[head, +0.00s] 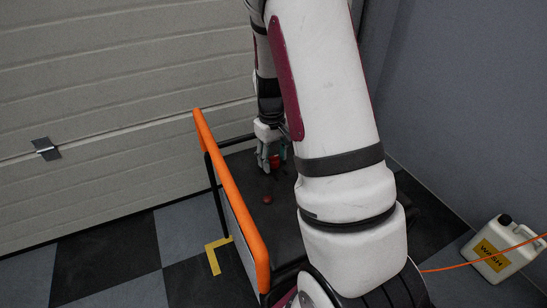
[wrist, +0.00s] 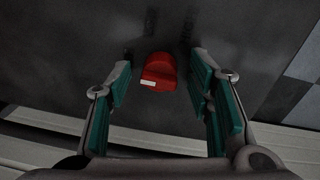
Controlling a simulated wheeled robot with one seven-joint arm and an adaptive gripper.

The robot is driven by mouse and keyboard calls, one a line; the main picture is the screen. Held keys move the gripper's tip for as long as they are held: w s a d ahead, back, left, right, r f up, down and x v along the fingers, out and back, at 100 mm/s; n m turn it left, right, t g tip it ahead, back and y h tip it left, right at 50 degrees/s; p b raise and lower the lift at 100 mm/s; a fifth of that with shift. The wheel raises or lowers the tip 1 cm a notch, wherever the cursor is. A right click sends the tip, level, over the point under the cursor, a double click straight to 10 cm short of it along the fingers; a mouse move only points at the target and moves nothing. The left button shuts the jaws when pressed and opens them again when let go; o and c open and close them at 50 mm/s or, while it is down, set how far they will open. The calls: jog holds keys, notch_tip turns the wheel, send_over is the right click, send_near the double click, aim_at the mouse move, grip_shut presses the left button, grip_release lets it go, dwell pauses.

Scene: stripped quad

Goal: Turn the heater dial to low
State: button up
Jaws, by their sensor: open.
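The red heater dial (wrist: 158,70) shows in the wrist view as a red knob with a white mark on its lower left edge. It is on a dark flat surface (wrist: 75,60). Faint dark markings lie above it, too dim to read. My gripper (wrist: 160,82) is open, with one teal-padded finger on each side of the dial and visible gaps between. In the head view my gripper (head: 268,157) is low over the dark top of a cart, with a red part (head: 275,161) at its fingers. My arm hides much of the cart.
The cart has an orange rail (head: 232,195) left of my gripper. A small red round thing (head: 267,199) is on the dark top, nearer the camera. A ribbed door (head: 100,100) stands behind. A wash jug (head: 490,250) and an orange cord (head: 475,260) are at the right.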

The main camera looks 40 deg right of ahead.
jog(key=shift+c, duration=0.2)
grip_shut()
jog(key=m+p, duration=0.3)
jog(key=m, duration=0.2)
jog(key=shift+r+m, duration=0.15)
jog(key=shift+m, duration=0.25)
jog(key=m+p, duration=0.3)
jog(key=m, duration=0.2)
jog(key=shift+w+m, duration=0.15)
jog(key=shift+m, duration=0.25)
jog(key=shift+o, duration=0.2)
grip_release()
jog(key=shift+g, duration=0.3)
